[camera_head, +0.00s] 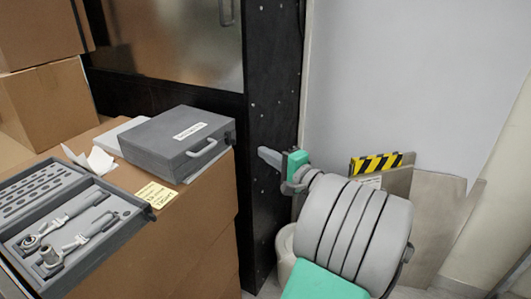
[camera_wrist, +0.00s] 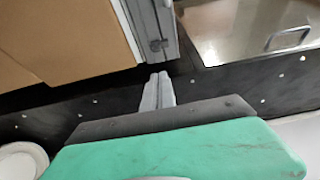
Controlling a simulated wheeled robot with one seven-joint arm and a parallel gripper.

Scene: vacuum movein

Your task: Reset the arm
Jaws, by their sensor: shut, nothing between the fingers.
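My gripper (camera_head: 268,156) is raised in front of the black post, to the right of the cardboard box stack in the head view. Its grey fingers point left and are together, with nothing between them. In the wrist view my gripper (camera_wrist: 158,88) shows its two fingers side by side, over the black frame. My arm's grey and green links fill the lower right of the head view and hide part of the floor and wall there.
A closed grey case (camera_head: 165,150) and an open toolbox (camera_head: 105,240) with wrenches lie on cardboard boxes (camera_head: 205,215) at left. A black-framed cabinet (camera_head: 262,110) stands behind. Leaning panels (camera_head: 440,215) and a black-yellow striped piece (camera_head: 375,163) are at right.

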